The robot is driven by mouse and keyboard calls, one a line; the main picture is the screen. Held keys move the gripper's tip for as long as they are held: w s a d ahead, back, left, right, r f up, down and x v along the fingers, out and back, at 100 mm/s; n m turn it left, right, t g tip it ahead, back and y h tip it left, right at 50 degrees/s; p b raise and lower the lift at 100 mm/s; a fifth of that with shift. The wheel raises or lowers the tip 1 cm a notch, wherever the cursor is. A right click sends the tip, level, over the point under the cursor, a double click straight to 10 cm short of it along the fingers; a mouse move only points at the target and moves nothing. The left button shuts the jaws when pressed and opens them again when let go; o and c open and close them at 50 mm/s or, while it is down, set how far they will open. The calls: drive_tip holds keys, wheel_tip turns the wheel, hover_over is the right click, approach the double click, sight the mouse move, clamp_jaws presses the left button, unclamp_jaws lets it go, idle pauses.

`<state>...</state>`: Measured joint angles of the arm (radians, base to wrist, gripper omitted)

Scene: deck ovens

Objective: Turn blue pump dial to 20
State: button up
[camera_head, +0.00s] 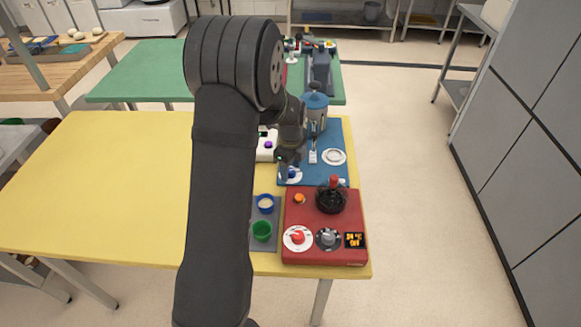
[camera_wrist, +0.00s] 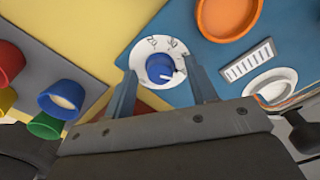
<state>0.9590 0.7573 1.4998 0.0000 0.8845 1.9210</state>
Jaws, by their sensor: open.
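The blue pump dial (camera_wrist: 160,69) shows in the wrist view as a blue knob with a white pointer on a round white scale. The marks 20 and 30 can be read at the top of the scale; the pointer is toward the lower right. In the head view the dial (camera_head: 292,174) sits at the lower left of the blue panel (camera_head: 334,177). My gripper (camera_wrist: 160,84) is open, with one finger on each side of the knob in the wrist view. Whether the fingers touch the knob cannot be told. My arm hides part of the head view.
A red panel (camera_head: 292,218) with knobs, a black bowl and a lit display lies in front of the blue panel. A grey mat holds a blue cup (camera_head: 265,204) and a green cup (camera_head: 262,232). The yellow table (camera_head: 110,190) is clear at left.

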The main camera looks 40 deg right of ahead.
drive_tip(key=c, duration=1)
drive_tip(key=shift+o, duration=0.2)
drive_tip(key=shift+n, duration=0.4)
drive_tip(key=n, duration=1.6)
drive_tip(key=shift+n, duration=0.3)
drive_tip(key=n, duration=0.6)
drive_tip(key=shift+n, duration=0.4)
